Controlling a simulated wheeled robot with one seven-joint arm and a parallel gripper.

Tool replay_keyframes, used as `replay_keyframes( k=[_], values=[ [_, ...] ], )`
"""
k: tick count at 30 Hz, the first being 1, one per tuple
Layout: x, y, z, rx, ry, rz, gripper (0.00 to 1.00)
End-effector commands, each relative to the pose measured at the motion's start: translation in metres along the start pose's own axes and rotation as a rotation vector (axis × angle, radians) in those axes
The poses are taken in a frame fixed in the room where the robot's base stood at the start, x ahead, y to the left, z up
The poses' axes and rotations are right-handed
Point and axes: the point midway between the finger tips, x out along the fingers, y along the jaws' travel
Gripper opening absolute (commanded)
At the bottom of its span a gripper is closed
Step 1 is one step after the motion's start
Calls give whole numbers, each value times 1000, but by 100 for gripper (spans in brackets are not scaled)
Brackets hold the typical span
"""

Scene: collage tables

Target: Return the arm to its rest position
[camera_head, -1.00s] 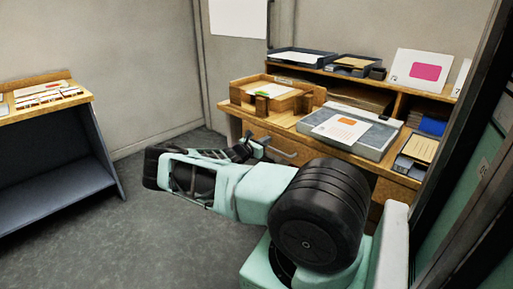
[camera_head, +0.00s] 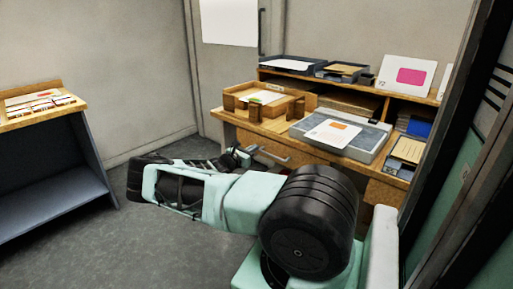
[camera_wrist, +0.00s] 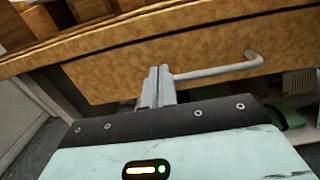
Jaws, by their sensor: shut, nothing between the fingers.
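My arm reaches across the head view, bent low in front of the wooden desk (camera_head: 232,124). My gripper (camera_head: 240,156) is small there and partly hidden behind my arm. In the wrist view my gripper (camera_wrist: 157,85) is shut, with its two grey fingers together and nothing between them. The fingers point at the wooden drawer front (camera_wrist: 120,75) of the desk. A pale bar handle (camera_wrist: 220,70) runs right from beside the fingers in the picture. I cannot tell whether they touch it.
On the desk are a wooden tray (camera_head: 235,102), a grey flat device (camera_head: 368,143) with a paper on it, and dark trays (camera_head: 288,66) on the shelf. A side table (camera_head: 45,120) with cards stands at left. Grey floor (camera_head: 110,240) lies open between.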

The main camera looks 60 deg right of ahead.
Motion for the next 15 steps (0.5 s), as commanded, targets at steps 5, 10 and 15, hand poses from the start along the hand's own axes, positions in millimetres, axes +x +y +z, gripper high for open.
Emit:
replay_keyframes(
  k=[5,10,15],
  values=[
    [-46,1,0,0,0,4,0],
    [-76,1,0,1,0,3,0],
    [-92,0,-1,1,1,1,0]
  ],
)
